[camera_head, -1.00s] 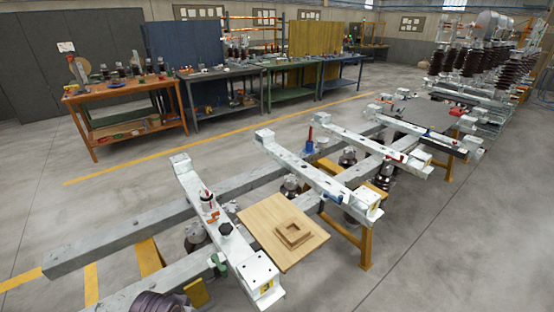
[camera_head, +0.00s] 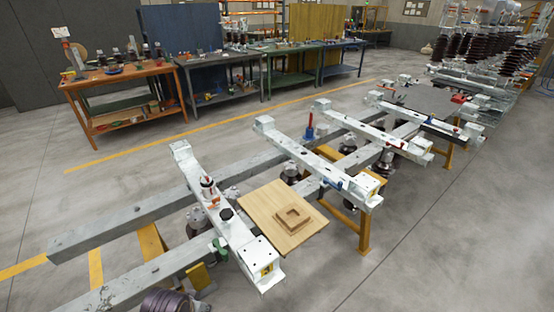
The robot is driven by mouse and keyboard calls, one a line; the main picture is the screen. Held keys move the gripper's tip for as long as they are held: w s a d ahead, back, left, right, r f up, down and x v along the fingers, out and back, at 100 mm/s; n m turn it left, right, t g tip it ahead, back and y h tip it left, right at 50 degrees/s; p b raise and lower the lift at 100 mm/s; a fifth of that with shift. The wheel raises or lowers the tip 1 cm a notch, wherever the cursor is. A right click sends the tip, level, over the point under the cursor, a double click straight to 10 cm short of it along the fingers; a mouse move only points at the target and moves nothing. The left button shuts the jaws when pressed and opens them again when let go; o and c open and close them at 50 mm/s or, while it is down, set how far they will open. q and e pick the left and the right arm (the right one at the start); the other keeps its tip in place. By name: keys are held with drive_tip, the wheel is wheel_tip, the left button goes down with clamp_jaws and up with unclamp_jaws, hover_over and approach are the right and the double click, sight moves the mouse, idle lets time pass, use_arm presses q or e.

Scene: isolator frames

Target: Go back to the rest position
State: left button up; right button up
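Neither of my grippers shows in the head view, and no arm of mine is in it. A steel isolator frame (camera_head: 130,221) with white cross beams (camera_head: 312,158) stands across the middle of the floor. A wooden board (camera_head: 259,203) with a small square wooden holder (camera_head: 292,218) lies between two cross beams. A black knob-like part (camera_head: 227,215) and a red and white part (camera_head: 208,186) sit on the nearest cross beam. A red and blue tool (camera_head: 309,127) stands upright on the frame farther back.
An orange workbench (camera_head: 99,84) and several darker benches (camera_head: 228,59) line the back, bearing parts. Stacked dark insulators (camera_head: 483,46) stand at the back right. A dark coiled part (camera_head: 165,302) is at the bottom edge. Open floor (camera_head: 450,240) lies at the right.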

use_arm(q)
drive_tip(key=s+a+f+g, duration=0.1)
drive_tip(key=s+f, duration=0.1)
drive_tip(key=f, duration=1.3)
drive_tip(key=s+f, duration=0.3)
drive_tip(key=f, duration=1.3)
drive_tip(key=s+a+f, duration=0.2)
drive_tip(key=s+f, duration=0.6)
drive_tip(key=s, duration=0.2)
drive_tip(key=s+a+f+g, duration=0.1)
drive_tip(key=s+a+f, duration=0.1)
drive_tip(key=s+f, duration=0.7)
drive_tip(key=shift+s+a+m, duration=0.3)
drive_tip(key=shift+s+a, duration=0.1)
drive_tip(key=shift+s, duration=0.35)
